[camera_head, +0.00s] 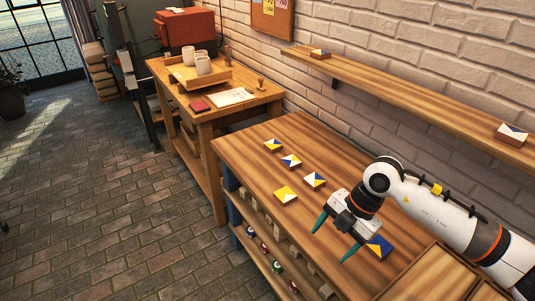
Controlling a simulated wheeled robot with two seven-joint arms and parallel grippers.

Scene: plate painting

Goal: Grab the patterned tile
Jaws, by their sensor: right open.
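Several small patterned tiles lie on the wooden workbench (245,153): a yellow and white one (273,144), a blue and white one (291,160), a blue, white and yellow one (314,180), a mostly yellow one (286,194) and a blue and yellow one (379,246). I cannot tell which one the task means. My right gripper (333,241) is open and empty over the bench's front part, its green fingers pointing toward the front edge. The blue and yellow tile is right beside it, partly behind the gripper. My left gripper is out of view.
A wall shelf (420,92) above the bench holds two more tiles, one at left (320,54) and one at right (511,133). A second table (232,112) with a tray of white cups stands at the back left. The brick floor in front is clear.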

